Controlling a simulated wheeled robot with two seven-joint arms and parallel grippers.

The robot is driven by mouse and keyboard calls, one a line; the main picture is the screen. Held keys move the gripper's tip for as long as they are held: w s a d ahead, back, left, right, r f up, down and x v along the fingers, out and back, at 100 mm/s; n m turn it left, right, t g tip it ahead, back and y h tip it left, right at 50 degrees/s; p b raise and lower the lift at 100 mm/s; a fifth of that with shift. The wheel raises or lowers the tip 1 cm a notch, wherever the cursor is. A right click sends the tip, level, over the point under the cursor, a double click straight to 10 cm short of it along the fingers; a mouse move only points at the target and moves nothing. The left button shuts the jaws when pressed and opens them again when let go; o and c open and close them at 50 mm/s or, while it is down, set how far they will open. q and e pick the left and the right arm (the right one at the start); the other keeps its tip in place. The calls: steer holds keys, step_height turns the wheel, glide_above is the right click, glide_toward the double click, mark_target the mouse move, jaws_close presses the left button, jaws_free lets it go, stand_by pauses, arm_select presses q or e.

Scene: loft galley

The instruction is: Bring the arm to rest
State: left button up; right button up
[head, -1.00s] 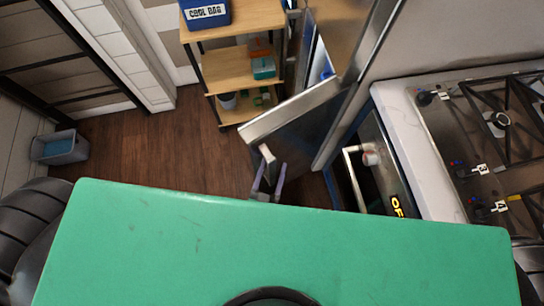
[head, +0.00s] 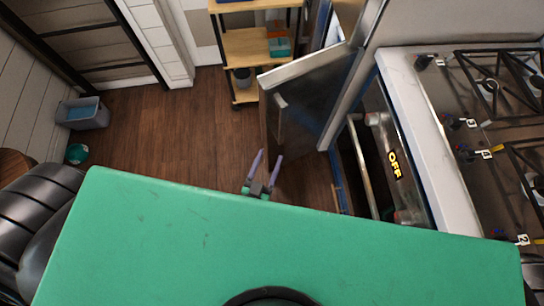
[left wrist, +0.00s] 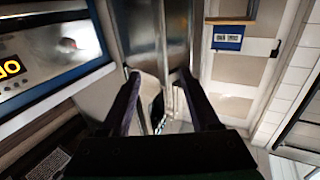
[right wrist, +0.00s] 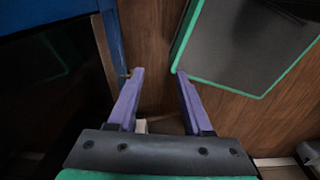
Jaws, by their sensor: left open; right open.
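My left gripper (head: 268,155) shows in the head view just past the far edge of my green top, its purple fingers apart and empty, above the wood floor. In the left wrist view the left gripper (left wrist: 159,78) is open, with tall metal doors beyond the fingers and nothing between them. My right gripper (right wrist: 160,74) shows in the right wrist view, open and empty over the wood floor. In the head view the right gripper is hidden.
A metal door (head: 310,95) stands open ahead of the left gripper. A wooden shelf unit (head: 257,47) is behind it. An oven (head: 381,165) marked OFF and a stove top (head: 470,110) are at right. A grey bin (head: 84,113) stands at left. The floor (head: 165,135) between is clear.

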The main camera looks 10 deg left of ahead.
arm_select(q)
steer(key=s+a+f+m+g+h, duration=0.15)
steer(key=f+g, duration=0.25)
steer(key=f, duration=0.4)
steer(key=s+a+f+m+g+y, duration=0.1)
steer(key=s+a+f+g, duration=0.2)
steer(key=f, duration=0.6)
steer(key=s+a+f+n+g+y, duration=0.1)
steer(key=s+a+f+g, duration=0.4)
steer(key=s+a, duration=0.2)
steer(key=s+a+f+n+g+y, duration=0.1)
steer(key=s+a+f+g, duration=0.3)
steer(key=s+a, duration=0.4)
steer(key=shift+s+a+f+g+y, duration=0.15)
steer(key=shift+s+f+g+y, duration=0.35)
steer(key=shift+f, duration=0.4)
arm_select(e)
steer(key=shift+w, duration=0.5)
steer(key=shift+a, duration=0.1)
